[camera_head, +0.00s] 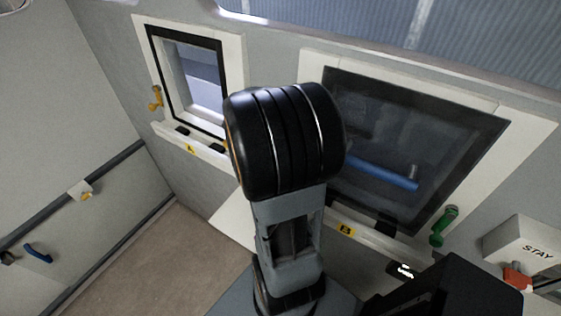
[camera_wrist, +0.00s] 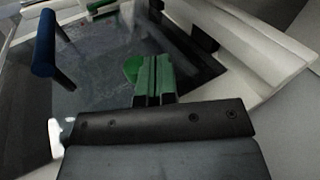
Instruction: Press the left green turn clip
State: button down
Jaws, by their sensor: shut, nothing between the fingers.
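In the wrist view my gripper (camera_wrist: 153,82) is shut, with its fingers together and nothing held. A green turn clip (camera_wrist: 132,67) shows just beyond and left of the fingertips, partly hidden by them; I cannot tell if they touch. Another green part (camera_wrist: 100,6) shows at the top edge of this view. In the head view a green turn clip (camera_head: 443,227) sits at the right side of window B's frame. My arm covers the left side of window B there, so no green clip shows on that side and my gripper is hidden.
Dark window pane B (camera_head: 440,130) carries a blue bar handle (camera_head: 375,172), also in the wrist view (camera_wrist: 43,44). Window A (camera_head: 205,90) at left has a yellow clip (camera_head: 155,98). A STAY box (camera_head: 525,245) stands right. Floor (camera_head: 150,255) is clear at left.

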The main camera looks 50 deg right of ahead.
jog(key=shift+r, duration=0.15)
dwell(0.3)
jog(key=shift+r+p, duration=0.7)
jog(key=shift+p, duration=0.05)
jog(key=p+v, duration=0.3)
jog(key=v, duration=1)
jog(key=shift+w, duration=0.4)
jog(key=shift+r, duration=0.1)
